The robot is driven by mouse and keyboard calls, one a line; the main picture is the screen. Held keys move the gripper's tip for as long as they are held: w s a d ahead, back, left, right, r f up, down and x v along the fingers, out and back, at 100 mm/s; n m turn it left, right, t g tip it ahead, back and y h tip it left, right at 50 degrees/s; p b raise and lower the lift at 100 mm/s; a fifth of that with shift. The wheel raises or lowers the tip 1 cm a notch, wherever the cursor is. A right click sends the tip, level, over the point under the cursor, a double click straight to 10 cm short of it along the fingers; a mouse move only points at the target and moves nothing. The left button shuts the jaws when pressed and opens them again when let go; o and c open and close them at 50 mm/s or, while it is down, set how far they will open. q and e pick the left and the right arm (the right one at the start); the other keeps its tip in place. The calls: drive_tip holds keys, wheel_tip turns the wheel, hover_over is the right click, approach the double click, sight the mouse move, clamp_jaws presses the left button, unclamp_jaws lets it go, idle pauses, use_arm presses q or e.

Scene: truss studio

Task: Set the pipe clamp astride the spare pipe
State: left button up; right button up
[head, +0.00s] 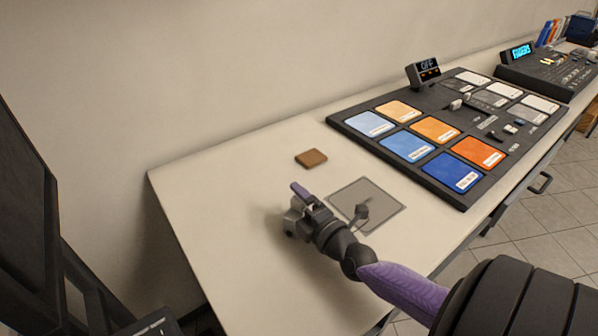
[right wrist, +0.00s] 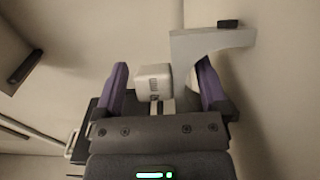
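A grey piece that looks like the pipe clamp (head: 292,224) is at the fingers of my right gripper (head: 297,207) in the head view, apparently above the table, with a soft shadow nearby. In the right wrist view, a pale block with dark marks (right wrist: 154,78) and a curved grey jaw with a dark knob (right wrist: 212,41) lie between and beyond the two purple fingers of the right gripper (right wrist: 163,82). The fingers are spread around this piece; their exact contact is partly hidden. I cannot make out the spare pipe in either view. My left gripper is out of view.
The white table (head: 240,165) has a brown square (head: 311,158) behind the gripper and a grey square (head: 367,203) beside it. A board of coloured cards (head: 463,202) with a small display (head: 424,72) and a console (head: 548,72) stand right. The table's left part is clear.

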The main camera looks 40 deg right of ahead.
clamp_jaws()
wheel_tip(320, 180, up, 10)
drive_tip(key=p, duration=0.7)
drive_tip(key=shift+r+p, duration=0.1)
drive_tip(key=shift+p, duration=0.25)
drive_tip(key=s+a+r+y+b, duration=0.1)
drive_tip(key=s+a+r, duration=0.1)
drive_tip(key=a, duration=0.7)
drive_tip(key=s+a+r+n+b, duration=0.1)
drive_tip(key=s+a, duration=0.3)
drive_tip(key=a, duration=0.5)
drive_tip(key=shift+a+r+y, duration=0.35)
drive_tip(key=shift+r+y, duration=0.05)
drive_tip(key=shift+r, duration=0.3)
